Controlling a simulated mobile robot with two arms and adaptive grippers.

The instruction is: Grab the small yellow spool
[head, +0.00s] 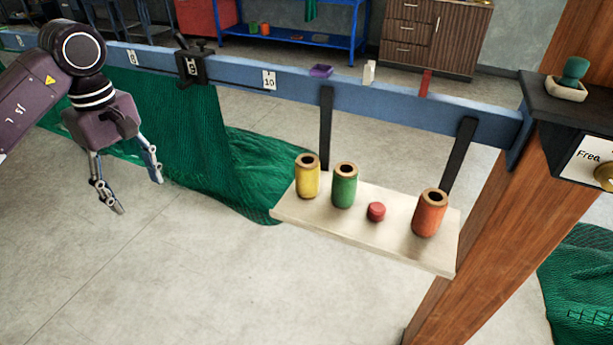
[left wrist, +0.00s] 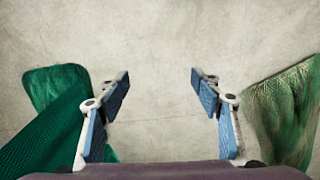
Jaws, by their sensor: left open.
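The yellow spool (head: 307,177) stands upright at the left end of a pale hanging shelf (head: 384,239) in the head view. A green spool (head: 344,187) stands just to its right. My left gripper (head: 138,196) is open and empty, pointing down over the floor to the left of the shelf, well apart from the spool. In the left wrist view the open fingers (left wrist: 160,88) have only bare floor between them, and no spool shows there. My right gripper is in neither view.
A small red piece (head: 376,211) and an orange spool (head: 430,213) stand farther right on the shelf. The blue beam (head: 300,81) runs behind, with dark straps holding the shelf. Green net (head: 190,135) hangs from the beam behind my left gripper. A wooden post (head: 500,220) stands at right.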

